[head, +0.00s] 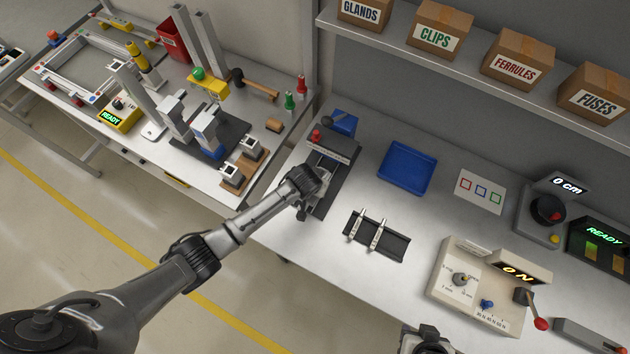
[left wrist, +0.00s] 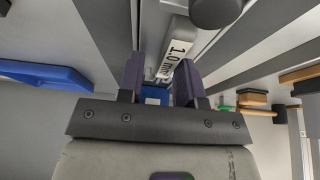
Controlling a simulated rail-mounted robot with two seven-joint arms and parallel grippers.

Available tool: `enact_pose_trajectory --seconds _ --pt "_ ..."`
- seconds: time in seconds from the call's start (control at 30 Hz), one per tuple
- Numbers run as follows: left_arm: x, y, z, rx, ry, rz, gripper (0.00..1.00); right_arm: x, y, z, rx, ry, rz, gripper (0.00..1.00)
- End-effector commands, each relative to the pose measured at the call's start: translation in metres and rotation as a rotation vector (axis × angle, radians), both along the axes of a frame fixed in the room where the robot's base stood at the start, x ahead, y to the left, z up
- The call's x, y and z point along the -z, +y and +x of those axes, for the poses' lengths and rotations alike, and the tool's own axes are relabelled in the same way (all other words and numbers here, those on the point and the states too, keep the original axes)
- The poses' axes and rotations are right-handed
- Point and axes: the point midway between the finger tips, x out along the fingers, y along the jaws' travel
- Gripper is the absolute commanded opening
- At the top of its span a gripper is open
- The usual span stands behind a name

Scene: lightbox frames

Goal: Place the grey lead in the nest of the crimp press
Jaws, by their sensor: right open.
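The crimp press (head: 332,150) appears to be the dark-and-grey device with a red knob at the near bench's left end. My left gripper (head: 303,190) is at its front; the wrist hides its fingertips and the nest in the head view. In the left wrist view the fingers (left wrist: 160,78) stand apart. A light block marked "1.0 m…" (left wrist: 180,45) shows beyond them; I cannot tell whether they touch it. Two pale pieces, perhaps leads (head: 377,236), lie across a black holder (head: 398,247). I cannot identify the grey lead. My right gripper (head: 427,340) is open at the bottom edge.
A blue tray (head: 406,168) and a card with coloured squares (head: 481,192) lie behind the holder. A control box reading "ON" (head: 490,285) stands to the right. Boxes fill the shelf above. A second bench (head: 170,150) with fixtures stands left. Bench around the blue tray is clear.

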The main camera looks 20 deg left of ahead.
Motion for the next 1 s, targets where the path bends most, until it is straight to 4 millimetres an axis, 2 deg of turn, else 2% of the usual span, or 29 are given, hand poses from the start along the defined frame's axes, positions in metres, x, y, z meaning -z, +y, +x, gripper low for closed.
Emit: enact_pose_trajectory --seconds 0.03,0.13,0.4,0.6,0.8,1.0 --pt "0.005 0.009 -0.006 -0.007 0.02 0.017 0.42 -0.001 0.0 0.0 0.0 0.0 0.0 0.43" --pt "-0.008 0.008 -0.01 -0.007 0.019 0.014 0.42 -0.004 0.0 0.0 0.0 0.0 -0.001 0.43" --pt "-0.058 0.007 -0.026 -0.005 0.009 0.007 0.42 -0.012 -0.001 0.0 -0.002 0.001 -0.003 0.43" --pt "-0.09 0.007 -0.038 -0.004 0.007 0.006 0.42 -0.015 -0.003 0.0 -0.006 0.0 -0.009 0.43" --pt "-0.107 0.008 -0.045 -0.005 0.009 0.005 0.42 -0.017 -0.003 0.0 -0.007 -0.001 -0.011 0.43" --pt "-0.113 0.008 -0.048 -0.005 0.009 0.004 0.42 -0.017 -0.003 0.0 -0.006 0.0 -0.009 0.43"
